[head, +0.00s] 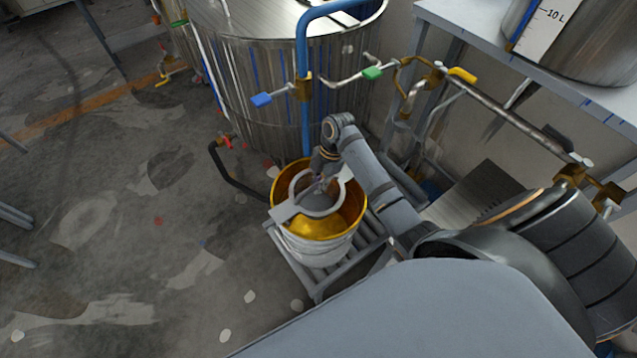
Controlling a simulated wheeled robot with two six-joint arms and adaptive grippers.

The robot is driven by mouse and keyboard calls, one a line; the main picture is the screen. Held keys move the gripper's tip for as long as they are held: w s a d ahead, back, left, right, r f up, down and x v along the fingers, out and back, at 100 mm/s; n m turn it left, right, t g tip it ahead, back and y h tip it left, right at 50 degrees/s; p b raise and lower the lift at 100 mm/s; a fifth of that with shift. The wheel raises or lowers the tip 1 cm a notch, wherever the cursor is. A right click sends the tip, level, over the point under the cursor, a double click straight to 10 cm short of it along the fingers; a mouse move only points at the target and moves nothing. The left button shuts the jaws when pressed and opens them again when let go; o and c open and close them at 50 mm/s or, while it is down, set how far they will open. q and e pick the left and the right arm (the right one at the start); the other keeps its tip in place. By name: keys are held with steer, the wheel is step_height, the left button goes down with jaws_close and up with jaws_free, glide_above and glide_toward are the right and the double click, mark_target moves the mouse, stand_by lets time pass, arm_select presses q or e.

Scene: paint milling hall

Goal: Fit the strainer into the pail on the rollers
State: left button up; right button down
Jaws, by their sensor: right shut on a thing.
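The pail (318,250) stands upright on the roller frame (372,243). It is white outside with a gold-yellow inside, and its mouth is open upward. The strainer (322,212) is a grey ring with a mesh middle and flat lugs on two sides. It is at the pail's mouth, with its left lug overlapping the left rim. I cannot tell whether it rests on the rim or hangs just above it. My right gripper (322,181) is shut on the strainer, its fingers partly hidden by the wrist and ring. My left gripper is not in view.
More pipework and a shelf (560,75) with a steel vessel (590,40) are at right. The floor at left is mostly open.

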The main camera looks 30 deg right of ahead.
steer(key=shift+s+f, duration=0.1)
steer(key=shift+f, duration=0.25)
steer(key=c, duration=1.3)
jaws_free()
steer(key=shift+r, duration=0.1)
steer(key=v, duration=1.2)
